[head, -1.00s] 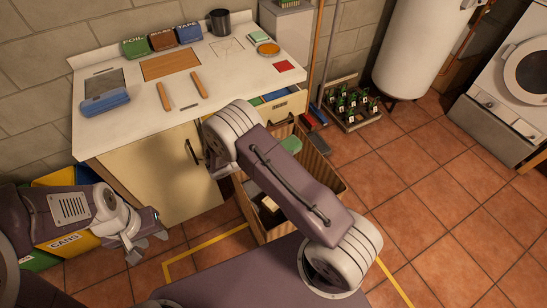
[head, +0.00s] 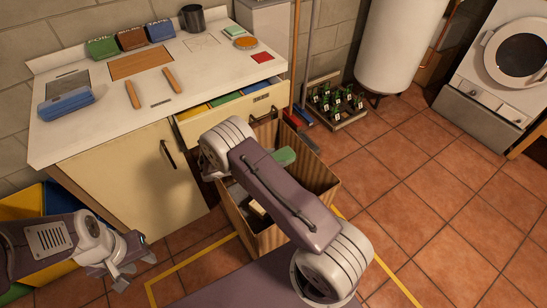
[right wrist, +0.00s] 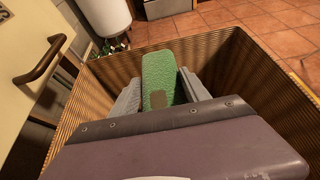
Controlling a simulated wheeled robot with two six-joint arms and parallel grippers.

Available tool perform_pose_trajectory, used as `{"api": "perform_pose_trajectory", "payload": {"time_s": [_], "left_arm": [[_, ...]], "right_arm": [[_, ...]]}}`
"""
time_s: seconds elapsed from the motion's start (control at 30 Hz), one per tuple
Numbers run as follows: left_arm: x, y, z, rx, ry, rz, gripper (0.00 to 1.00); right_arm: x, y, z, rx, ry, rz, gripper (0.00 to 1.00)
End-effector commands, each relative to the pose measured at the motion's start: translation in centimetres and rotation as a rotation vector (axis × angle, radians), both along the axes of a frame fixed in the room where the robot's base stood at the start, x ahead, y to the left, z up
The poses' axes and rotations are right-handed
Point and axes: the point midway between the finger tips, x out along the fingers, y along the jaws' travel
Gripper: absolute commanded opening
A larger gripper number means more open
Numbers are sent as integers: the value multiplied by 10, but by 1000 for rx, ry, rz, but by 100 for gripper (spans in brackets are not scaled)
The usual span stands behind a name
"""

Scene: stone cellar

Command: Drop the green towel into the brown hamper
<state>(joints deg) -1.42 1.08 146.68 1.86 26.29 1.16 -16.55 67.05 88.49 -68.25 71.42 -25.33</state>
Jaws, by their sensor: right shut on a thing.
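The green towel (head: 285,156) shows past my right arm in the head view, over the opening of the brown hamper (head: 314,170). In the right wrist view the towel (right wrist: 163,75) is a folded green bundle between the two grey fingers of my right gripper (right wrist: 162,92), which is shut on it. The hamper's ribbed walls (right wrist: 283,98) surround the towel in that view. How far it hangs above the hamper's bottom is unclear. In the head view my right arm hides the right fingers and part of the hamper. My left gripper (head: 128,266) is empty and open, left of the hamper.
A cream-coloured thing (head: 256,209) shows inside the hamper. The counter (head: 100,120) has an open drawer (head: 240,108) just behind the hamper. Brooms and a bottle crate (head: 335,104) stand behind on the right. The tiled floor (head: 440,200) to the right is clear.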

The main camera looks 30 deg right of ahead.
Motion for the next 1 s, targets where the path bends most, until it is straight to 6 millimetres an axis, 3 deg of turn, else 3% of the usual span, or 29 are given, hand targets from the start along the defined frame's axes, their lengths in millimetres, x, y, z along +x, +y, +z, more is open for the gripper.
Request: {"api": "perform_pose_trajectory", "payload": {"time_s": [0.23,0.27,0.33,0.37,0.7,1.0], "left_arm": [[0,0,-3,0,0,0,36],[0,0,-3,0,0,0,36],[0,0,-3,0,0,0,36],[0,0,-3,0,0,0,36],[0,0,-1,0,0,0,36],[0,0,12,0,0,0,36]], "right_arm": [[0,0,-3,0,-1,0,12],[0,0,-3,0,0,1,57],[0,0,-3,0,0,0,76],[0,0,-3,0,0,0,80],[0,4,-1,0,-1,2,80],[-4,60,28,0,-2,5,80]]}}
